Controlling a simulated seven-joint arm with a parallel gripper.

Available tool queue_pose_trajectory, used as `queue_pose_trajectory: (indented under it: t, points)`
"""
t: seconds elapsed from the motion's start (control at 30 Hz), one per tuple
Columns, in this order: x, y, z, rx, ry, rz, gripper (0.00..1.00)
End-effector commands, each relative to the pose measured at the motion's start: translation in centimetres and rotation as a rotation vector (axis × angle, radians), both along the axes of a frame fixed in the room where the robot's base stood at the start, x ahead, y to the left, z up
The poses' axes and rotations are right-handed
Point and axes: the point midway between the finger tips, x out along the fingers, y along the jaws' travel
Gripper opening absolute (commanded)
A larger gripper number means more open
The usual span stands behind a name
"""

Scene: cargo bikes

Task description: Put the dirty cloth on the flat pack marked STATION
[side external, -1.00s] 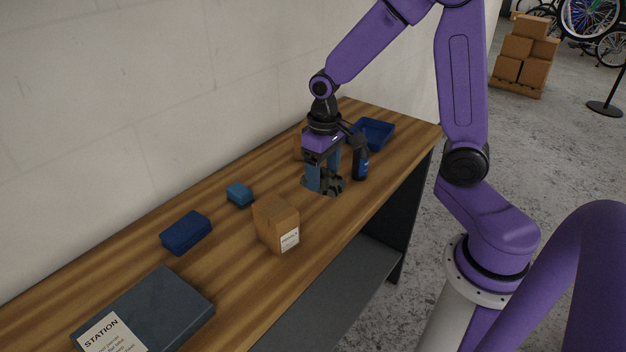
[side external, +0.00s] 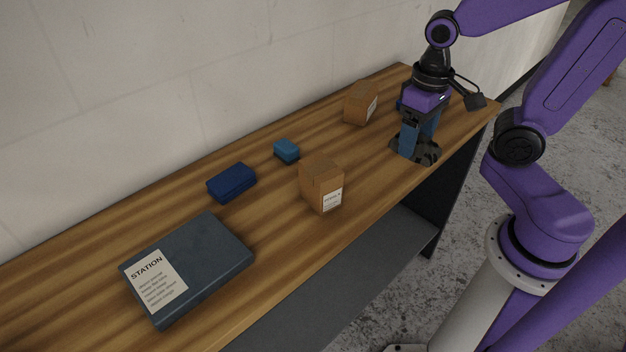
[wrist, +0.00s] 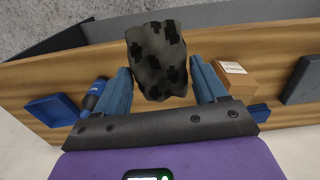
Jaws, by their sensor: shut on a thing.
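The dirty cloth (side external: 428,155) is dark grey with black blotches. My gripper (side external: 416,142) points down with its blue fingers on it, near the bench's right end. In the wrist view the bunched cloth (wrist: 157,60) sits between the two fingers (wrist: 160,80), and the gripper is shut on it. I cannot tell whether the cloth touches the bench. The flat pack marked STATION (side external: 215,255) is a dark blue-grey slab with a white label, lying at the front left, well away from my gripper. Its top is bare apart from the label.
A labelled cardboard box (side external: 320,184) stands on the bench (side external: 265,290) between gripper and pack. Another box (side external: 361,103) stands behind. A dark blue block (side external: 231,182) and small blue block (side external: 286,151) lie near the wall.

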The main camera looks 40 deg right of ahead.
Motion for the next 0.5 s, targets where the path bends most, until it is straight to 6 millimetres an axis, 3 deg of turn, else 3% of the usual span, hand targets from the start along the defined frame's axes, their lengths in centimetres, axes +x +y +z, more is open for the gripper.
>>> queue_pose_trajectory:
  t: [0.17, 0.27, 0.5]
  points:
    - [0.8, 1.3, 0.4, 0.0, 0.001, 0.021, 0.41]
    - [2.3, 3.7, 0.9, 0.0, 0.0, 0.055, 0.41]
    - [6.0, 13.7, 2.6, 0.0, 0.0, 0.175, 0.41]
